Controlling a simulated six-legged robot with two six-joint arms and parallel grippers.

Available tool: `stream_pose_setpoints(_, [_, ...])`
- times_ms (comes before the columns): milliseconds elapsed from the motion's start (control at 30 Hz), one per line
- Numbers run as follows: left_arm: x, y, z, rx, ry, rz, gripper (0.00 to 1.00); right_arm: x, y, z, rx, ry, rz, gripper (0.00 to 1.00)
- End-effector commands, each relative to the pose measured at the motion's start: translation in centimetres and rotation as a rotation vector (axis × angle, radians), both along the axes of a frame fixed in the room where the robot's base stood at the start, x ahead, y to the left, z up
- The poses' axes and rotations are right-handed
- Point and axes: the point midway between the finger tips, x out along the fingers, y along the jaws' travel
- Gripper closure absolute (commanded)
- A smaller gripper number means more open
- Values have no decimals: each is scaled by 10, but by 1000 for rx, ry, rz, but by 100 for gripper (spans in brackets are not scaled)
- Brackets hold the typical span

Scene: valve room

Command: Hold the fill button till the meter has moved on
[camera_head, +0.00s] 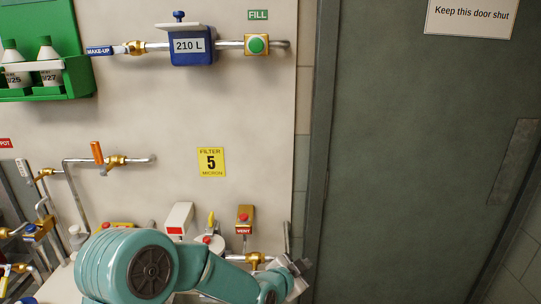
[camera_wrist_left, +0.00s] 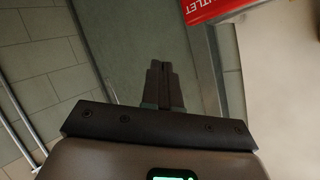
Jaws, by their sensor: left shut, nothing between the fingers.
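The green round fill button (camera_head: 257,45) sits in a brass housing on the upper pipe, under a green FILL sign (camera_head: 258,15). The blue meter (camera_head: 192,46) to its left reads 210 L. My left gripper (camera_head: 302,265) is low in the head view, well below the button and near the panel's right edge. In the left wrist view its fingers (camera_wrist_left: 163,68) are shut together with nothing between them. The button and meter do not show in the wrist view. My right gripper is in neither view.
A green rack (camera_head: 45,85) with bottles hangs at the upper left. A red button box (camera_head: 245,218), an orange-handled valve (camera_head: 98,153) and several pipes are on the lower panel. A grey door (camera_head: 420,150) stands at right. A red OUTLET sign (camera_wrist_left: 222,8) shows in the wrist view.

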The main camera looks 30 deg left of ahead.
Motion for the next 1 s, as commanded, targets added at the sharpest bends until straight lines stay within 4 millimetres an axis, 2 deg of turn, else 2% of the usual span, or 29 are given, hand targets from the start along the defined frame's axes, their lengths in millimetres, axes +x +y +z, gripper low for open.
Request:
stream_pose_setpoints(233, [14, 14, 51, 84, -121, 0, 100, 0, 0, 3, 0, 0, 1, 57])
stream_pose_setpoints(367, [22, 22, 90, 149, -212, 2, 100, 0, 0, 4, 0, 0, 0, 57])
stream_pose_setpoints(467, [27, 30, 131, 219, -302, 9, 100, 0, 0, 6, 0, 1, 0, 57])
stream_pose_setpoints(667, [28, 47, 229, 388, -510, 45, 100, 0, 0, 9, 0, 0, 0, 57])
stream_pose_setpoints(867, [11, 66, 327, 559, -701, 112, 100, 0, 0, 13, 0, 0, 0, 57])
stream_pose_setpoints(1000, [-10, 79, 393, 677, -825, 178, 100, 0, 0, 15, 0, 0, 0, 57])
